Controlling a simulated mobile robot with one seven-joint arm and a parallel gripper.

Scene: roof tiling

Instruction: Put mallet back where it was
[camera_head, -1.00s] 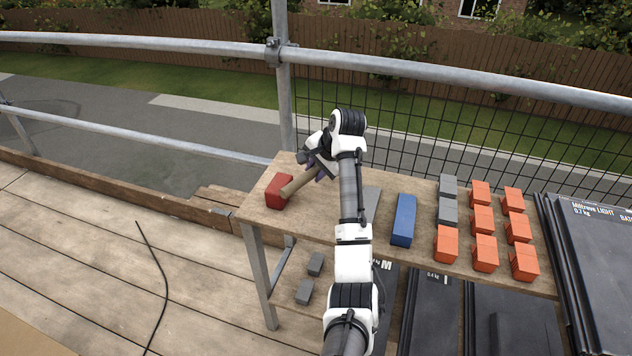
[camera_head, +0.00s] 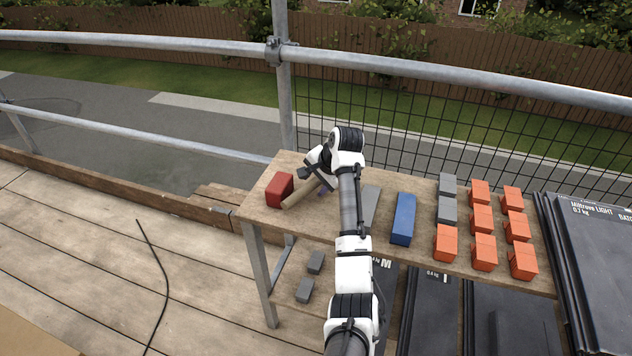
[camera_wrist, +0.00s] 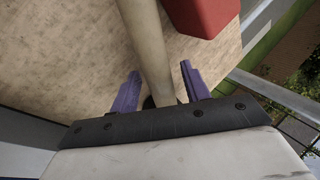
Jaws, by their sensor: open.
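The mallet's pale wooden handle (camera_head: 298,196) lies at the left end of the wooden bench, beside a red block (camera_head: 279,190). Its head is not clearly visible; my arm hides that end in the head view. My gripper (camera_head: 322,191) is low over the bench at the handle, mostly hidden behind my wrist. In the wrist view, the purple fingers of my gripper (camera_wrist: 160,86) are apart, one on each side of the handle (camera_wrist: 147,45), with gaps. A dark part shows at the handle's near end. The red block (camera_wrist: 203,14) is just right of the handle.
On the bench (camera_head: 258,208), a grey piece (camera_head: 371,204), a blue block (camera_head: 403,219), grey blocks (camera_head: 447,198) and several orange blocks (camera_head: 483,220) stand to the right. Dark stacked sheets (camera_head: 590,260) are at far right. A metal railing (camera_head: 420,68) runs behind.

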